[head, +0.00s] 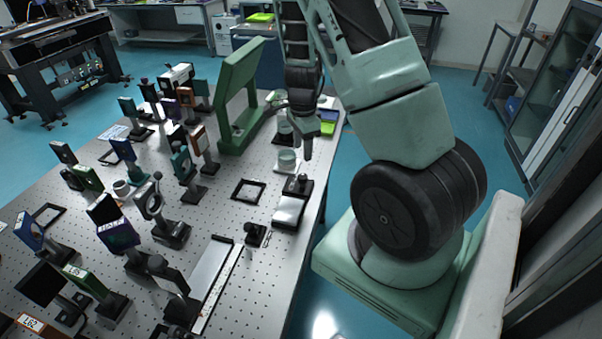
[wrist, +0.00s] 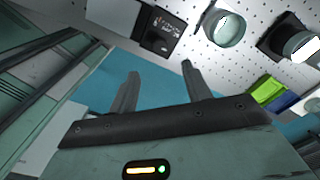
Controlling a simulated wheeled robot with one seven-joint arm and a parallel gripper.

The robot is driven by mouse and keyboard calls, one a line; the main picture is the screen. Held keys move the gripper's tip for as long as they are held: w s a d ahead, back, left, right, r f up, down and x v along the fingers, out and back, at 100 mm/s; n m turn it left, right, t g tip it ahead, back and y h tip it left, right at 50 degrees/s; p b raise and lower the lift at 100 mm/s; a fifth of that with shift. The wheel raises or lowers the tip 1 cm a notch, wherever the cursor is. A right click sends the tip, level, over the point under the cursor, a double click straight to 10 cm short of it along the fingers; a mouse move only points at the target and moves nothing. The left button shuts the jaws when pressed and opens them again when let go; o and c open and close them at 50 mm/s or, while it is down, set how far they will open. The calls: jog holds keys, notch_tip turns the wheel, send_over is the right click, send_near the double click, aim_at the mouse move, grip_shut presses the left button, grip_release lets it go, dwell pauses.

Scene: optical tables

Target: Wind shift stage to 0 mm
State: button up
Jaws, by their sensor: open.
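No label readable in these views names the shift stage. A long, flat rail (head: 213,278) with a pale marked strip along its right side lies on the front of the optical table. A small black knob-like piece (head: 255,235) stands by its far end. A black unit with a silver plate (head: 289,208) lies near the table's right edge; its dark panel (wrist: 163,33) shows in the wrist view. My gripper (head: 307,143) hangs above that right edge, beyond the black unit. In the wrist view its two fingers (wrist: 157,75) are apart with nothing between them.
Many mounted optics crowd the left of the table (head: 250,300). Blue floor lies to the right.

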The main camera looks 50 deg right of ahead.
aim_at(303, 176)
notch_tip(303, 176, down, 10)
jog(key=shift+f+p, duration=0.1)
jog(key=shift+p, duration=0.25)
jog(key=c, duration=1)
